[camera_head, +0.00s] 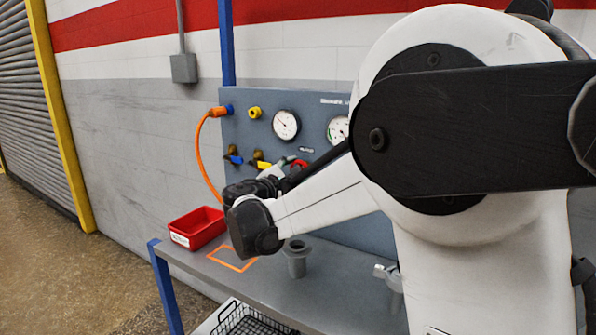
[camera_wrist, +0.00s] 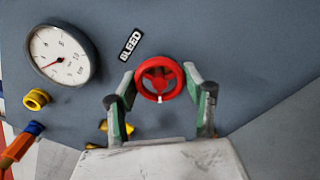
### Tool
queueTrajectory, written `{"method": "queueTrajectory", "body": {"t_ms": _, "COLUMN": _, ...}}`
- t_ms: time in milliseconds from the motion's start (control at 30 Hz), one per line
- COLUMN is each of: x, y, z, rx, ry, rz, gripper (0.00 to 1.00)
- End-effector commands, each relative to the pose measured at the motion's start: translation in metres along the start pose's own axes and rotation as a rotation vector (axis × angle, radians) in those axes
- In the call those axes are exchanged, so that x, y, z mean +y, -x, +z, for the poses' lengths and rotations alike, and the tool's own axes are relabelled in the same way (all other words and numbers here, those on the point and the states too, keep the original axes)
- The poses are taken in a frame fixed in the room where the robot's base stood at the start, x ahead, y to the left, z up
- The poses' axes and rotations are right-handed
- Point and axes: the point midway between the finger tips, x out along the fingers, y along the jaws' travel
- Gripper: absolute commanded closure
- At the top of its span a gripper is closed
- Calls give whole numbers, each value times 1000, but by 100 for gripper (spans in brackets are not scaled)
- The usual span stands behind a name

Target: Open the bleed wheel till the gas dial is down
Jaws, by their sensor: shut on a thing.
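The red bleed wheel (camera_wrist: 160,80) sits on the grey panel beside a tilted black "BLEED" label (camera_wrist: 131,43). My gripper (camera_wrist: 163,76) has a finger on each side of the wheel's rim and is shut on it. In the head view the red wheel (camera_head: 299,163) shows partly behind my gripper (camera_head: 288,168). A white round dial (camera_wrist: 62,54) shows in the wrist view, its red needle pointing toward the lower left. The head view shows two dials, a left one (camera_head: 286,125) and a right one (camera_head: 338,129), partly hidden by my arm. I cannot tell which serves the gas.
A yellow fitting (camera_head: 254,112) and an orange hose (camera_head: 203,150) are on the panel's left, above blue and yellow-handled valves. A red bin (camera_head: 198,228) and a grey flanged part (camera_head: 296,258) stand on the bench. My arm hides the panel's right side.

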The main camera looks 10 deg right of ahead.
Motion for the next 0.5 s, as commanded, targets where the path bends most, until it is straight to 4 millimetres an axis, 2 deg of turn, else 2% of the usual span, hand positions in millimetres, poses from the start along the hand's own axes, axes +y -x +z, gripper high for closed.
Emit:
{"method": "queueTrajectory", "body": {"t_ms": 200, "x": -1, "y": 0, "z": 0, "rx": 0, "ry": 141, "rz": -1, "gripper": 81}}
{"method": "queueTrajectory", "body": {"t_ms": 500, "x": -1, "y": 0, "z": 0, "rx": 0, "ry": 245, "rz": -1, "gripper": 81}}
